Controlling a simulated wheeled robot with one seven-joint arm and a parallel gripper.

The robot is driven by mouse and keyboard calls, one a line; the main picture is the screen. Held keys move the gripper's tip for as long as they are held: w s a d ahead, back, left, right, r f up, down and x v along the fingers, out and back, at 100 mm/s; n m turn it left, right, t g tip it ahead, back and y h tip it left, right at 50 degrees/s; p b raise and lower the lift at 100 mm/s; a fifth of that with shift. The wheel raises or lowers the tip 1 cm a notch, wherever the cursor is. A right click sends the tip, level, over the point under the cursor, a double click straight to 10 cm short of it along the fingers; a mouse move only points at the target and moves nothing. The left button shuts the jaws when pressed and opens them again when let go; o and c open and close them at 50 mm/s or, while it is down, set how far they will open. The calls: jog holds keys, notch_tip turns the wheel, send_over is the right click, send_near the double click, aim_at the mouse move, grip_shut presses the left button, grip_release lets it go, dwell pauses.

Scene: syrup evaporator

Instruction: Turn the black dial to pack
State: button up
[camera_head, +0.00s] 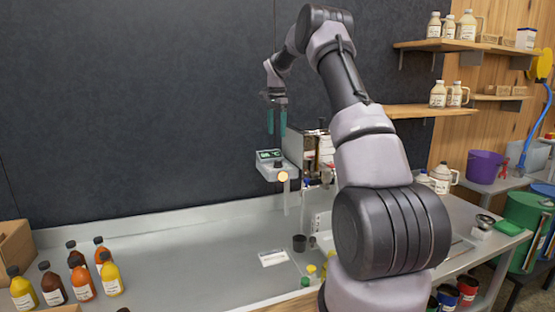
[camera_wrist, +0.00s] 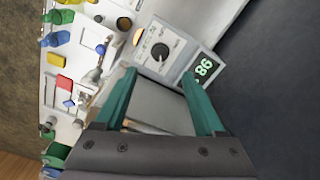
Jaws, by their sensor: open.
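The black dial (camera_wrist: 160,52) is a round knob on the light grey face of a control box, with small markings around it too fine to read. In the wrist view it shows ahead of my gripper (camera_wrist: 165,88), between the two teal fingers and beyond their tips. The fingers are apart, empty and not touching the dial. A green display (camera_wrist: 203,68) beside the dial seems to read 86. In the head view the control box (camera_head: 277,170) stands out from the evaporator, and my gripper (camera_head: 277,122) hangs above it, fingers pointing down.
Bottles (camera_head: 82,277) stand at the counter's left. A white card (camera_head: 273,257) and a dark cup (camera_head: 299,243) sit on the counter (camera_head: 190,262) below the box. A glowing orange button (camera_head: 283,176) is on the box. Shelves (camera_head: 435,45) hang at the right.

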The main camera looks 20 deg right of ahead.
aim_at(278, 161)
jog(key=f, duration=0.8)
jog(key=w+f, duration=0.1)
jog(key=f, duration=0.3)
jog(key=shift+d+f, duration=0.25)
jog(key=shift+d, duration=0.15)
grip_shut()
